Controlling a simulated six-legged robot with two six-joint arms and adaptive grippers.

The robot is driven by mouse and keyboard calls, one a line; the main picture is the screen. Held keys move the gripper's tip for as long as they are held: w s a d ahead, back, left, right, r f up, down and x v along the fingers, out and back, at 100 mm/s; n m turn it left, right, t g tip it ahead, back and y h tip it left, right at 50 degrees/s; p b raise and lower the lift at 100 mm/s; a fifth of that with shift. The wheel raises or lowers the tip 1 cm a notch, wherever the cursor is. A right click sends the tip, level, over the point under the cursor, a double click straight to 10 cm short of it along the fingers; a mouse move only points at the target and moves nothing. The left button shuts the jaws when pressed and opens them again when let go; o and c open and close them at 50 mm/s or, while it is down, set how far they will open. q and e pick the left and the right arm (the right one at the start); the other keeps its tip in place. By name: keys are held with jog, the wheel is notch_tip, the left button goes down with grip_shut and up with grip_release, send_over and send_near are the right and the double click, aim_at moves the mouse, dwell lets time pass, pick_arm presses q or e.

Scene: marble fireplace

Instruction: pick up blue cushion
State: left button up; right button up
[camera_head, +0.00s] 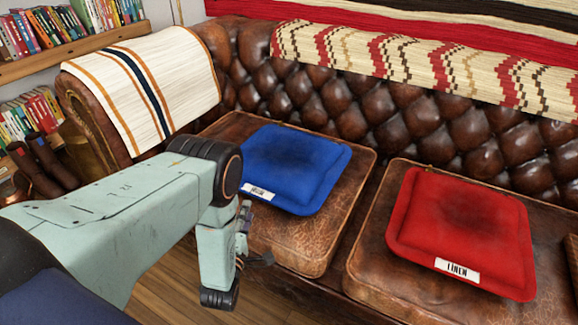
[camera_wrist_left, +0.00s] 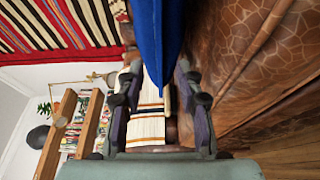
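The blue cushion (camera_head: 292,165) lies on the left brown leather seat, its white label at the front left corner. In the left wrist view, its blue edge (camera_wrist_left: 157,40) shows ahead, in line with the gap between my fingers. My left gripper (camera_head: 254,238) is at the front of the seat, just below and in front of the cushion's labelled corner. In the left wrist view, the left gripper's fingers (camera_wrist_left: 154,85) are spread apart, with nothing visibly clamped. Whether they touch the cushion cannot be told. My right gripper is not in view.
A red cushion (camera_head: 463,225) lies on the right seat. The tufted sofa back (camera_head: 400,115) rises behind, with a patterned throw (camera_head: 430,68) over it. A striped cloth (camera_head: 150,85) covers the left armrest. Bookshelves (camera_head: 85,45) stand at the left.

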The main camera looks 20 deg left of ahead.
aim_at(252, 195)
pick_arm(q)
jog(key=b+x, duration=0.1)
jog(key=x, duration=0.1)
jog(key=shift+w+a, duration=0.15)
jog(key=shift+w, duration=0.15)
jog(key=b+x, duration=0.2)
jog(key=x, duration=0.2)
jog(key=shift+f, duration=0.1)
jog(key=shift+w+a+b, duration=0.1)
jog(key=shift+w+b, duration=0.2)
jog(key=shift+w, duration=0.15)
grip_shut()
jog(key=shift+r, duration=0.2)
